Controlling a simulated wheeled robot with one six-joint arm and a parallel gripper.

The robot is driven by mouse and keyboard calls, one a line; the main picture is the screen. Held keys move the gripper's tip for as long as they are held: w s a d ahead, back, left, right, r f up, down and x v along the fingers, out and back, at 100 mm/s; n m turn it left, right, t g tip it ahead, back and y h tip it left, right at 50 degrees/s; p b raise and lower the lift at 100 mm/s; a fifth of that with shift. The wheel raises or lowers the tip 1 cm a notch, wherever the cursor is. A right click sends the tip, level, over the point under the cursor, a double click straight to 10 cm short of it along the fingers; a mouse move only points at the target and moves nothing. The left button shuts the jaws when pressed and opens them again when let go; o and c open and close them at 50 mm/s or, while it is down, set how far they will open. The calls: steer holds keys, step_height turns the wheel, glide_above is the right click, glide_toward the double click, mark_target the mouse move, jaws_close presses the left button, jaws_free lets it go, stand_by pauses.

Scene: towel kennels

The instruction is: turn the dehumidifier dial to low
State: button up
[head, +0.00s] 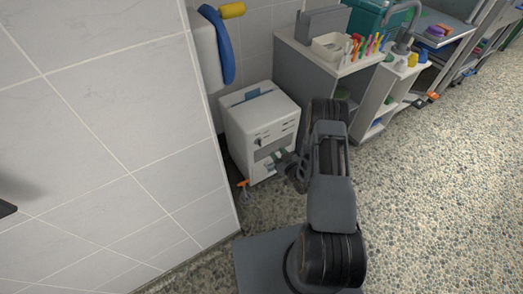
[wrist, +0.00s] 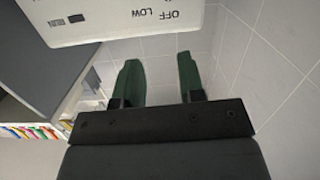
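The dehumidifier (head: 240,121) is a white box standing against the tiled wall in the head view, with a slot on top and controls on its front. A small dark knob (head: 257,142), which looks like the dial, is at the left of the front; its setting is too small to read. In the wrist view the dehumidifier's white front (wrist: 100,27) fills the top, with upside-down OFF and LOW labels; the dial is not visible there. My gripper (wrist: 160,75) has its green fingers apart with nothing between them. In the head view my gripper (head: 282,157) is close to the lower front.
A grey cabinet with a counter (head: 345,66) and several coloured items stands to the right. A blue cloth (head: 222,45) hangs on the wall above. An orange-topped bottle (head: 243,185) is on the floor at the left. The pebbled floor (head: 430,190) is clear on the right.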

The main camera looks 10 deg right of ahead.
mark_target(259, 143)
step_height(259, 143, down, 4)
steer(key=s+t+b, duration=0.1)
steer(key=s, duration=0.2)
steer(key=b+x, duration=0.2)
steer(key=x, duration=1.2)
steer(key=shift+a+r+m, duration=0.3)
steer(key=shift+r, duration=0.05)
steer(key=shift+s, duration=0.15)
jaws_close()
